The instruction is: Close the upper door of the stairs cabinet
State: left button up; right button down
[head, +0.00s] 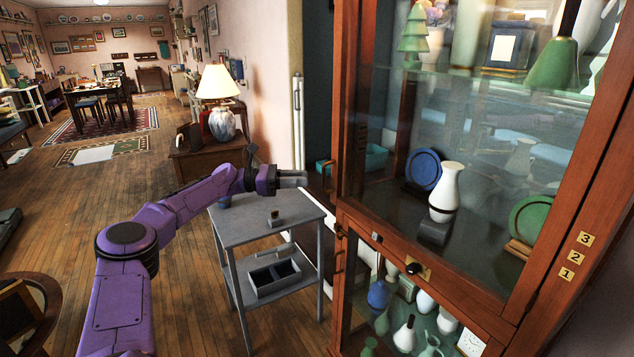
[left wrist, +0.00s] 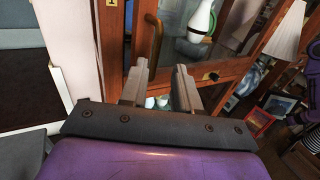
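The stairs cabinet is a tall reddish wood case with glass; its upper glazed door (head: 480,140) fills the right of the head view. I cannot tell how far the door stands from its frame. A curved brass handle (head: 334,176) is on its left edge; it also shows in the left wrist view (left wrist: 154,46). A lower handle (head: 340,230) is on the section below. My left gripper (head: 306,179) is just left of the upper handle. In the left wrist view its two fingers (left wrist: 158,88) stand apart and empty, with the handle beyond them. My right gripper is out of view.
A grey two-shelf stand (head: 265,212) is below my left gripper. A white lamp (head: 218,95) stands on a wooden chest behind. Vases and plates, such as a white vase (head: 446,190), show behind the glass. Open wooden floor (head: 190,250) lies left.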

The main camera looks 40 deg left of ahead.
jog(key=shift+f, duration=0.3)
pick_arm(q)
jog(key=v, duration=0.4)
jog(key=shift+c, duration=0.3)
